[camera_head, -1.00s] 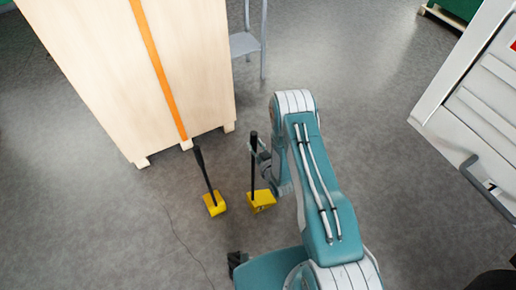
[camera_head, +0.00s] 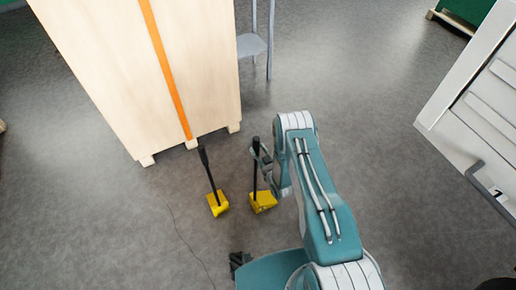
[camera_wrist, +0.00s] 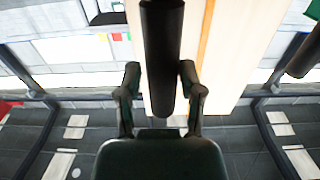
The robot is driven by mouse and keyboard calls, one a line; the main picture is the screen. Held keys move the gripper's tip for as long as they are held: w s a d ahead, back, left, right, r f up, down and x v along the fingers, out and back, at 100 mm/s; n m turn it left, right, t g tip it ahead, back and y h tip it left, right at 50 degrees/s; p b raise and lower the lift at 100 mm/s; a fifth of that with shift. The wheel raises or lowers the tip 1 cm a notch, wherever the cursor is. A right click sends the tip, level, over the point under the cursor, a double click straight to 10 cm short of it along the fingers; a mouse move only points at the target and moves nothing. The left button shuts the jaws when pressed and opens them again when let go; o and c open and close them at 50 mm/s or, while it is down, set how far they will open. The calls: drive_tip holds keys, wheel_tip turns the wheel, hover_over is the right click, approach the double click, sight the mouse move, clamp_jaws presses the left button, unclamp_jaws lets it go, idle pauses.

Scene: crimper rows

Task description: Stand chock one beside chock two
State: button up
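Two yellow chocks with long black handles are close together on the grey floor in the head view. The left chock (camera_head: 218,204) stands free, its handle leaning to the left. The right chock (camera_head: 263,202) is just beside it with a small gap, its handle near upright. I cannot tell which is chock one, or whether the right chock rests fully on the floor. My gripper (camera_head: 262,158) is at the upper part of the right chock's handle. In the wrist view its fingers (camera_wrist: 160,82) flank that black handle (camera_wrist: 162,50) closely and look shut on it.
A tall wooden crate (camera_head: 150,80) with an orange strap stands behind the chocks. A grey metal stand (camera_head: 252,45) is behind it. A white drawer cabinet (camera_head: 460,130) is at the right. Floor left of the chocks is clear except for a thin dark line.

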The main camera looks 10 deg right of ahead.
drive_tip(key=shift+o, duration=0.5)
drive_tip(key=v, duration=1.2)
drive_tip(key=w+d+r+n+g+h, duration=0.1)
drive_tip(key=w+d+r+g+h, duration=0.1)
drive_tip(key=w+r, duration=1)
wheel_tip(320, 180, up, 18)
drive_tip(key=s+d+m+g+h, duration=0.1)
drive_tip(key=s+d+g+h, duration=0.1)
drive_tip(key=g, duration=0.1)
drive_tip(key=s+r+m+g+h, duration=0.2)
drive_tip(key=s+r+g, duration=0.1)
drive_tip(key=s+r, duration=0.95)
drive_tip(key=s+a+r+g, duration=0.1)
drive_tip(key=s+r, duration=0.1)
drive_tip(key=s, duration=0.8)
drive_tip(key=s+a+r+m+g, duration=0.1)
drive_tip(key=s+r+g, duration=0.1)
drive_tip(key=s, duration=0.8)
drive_tip(key=shift+r+m+y, duration=0.3)
drive_tip(key=shift+r+y, duration=0.1)
drive_tip(key=shift+r, duration=0.45)
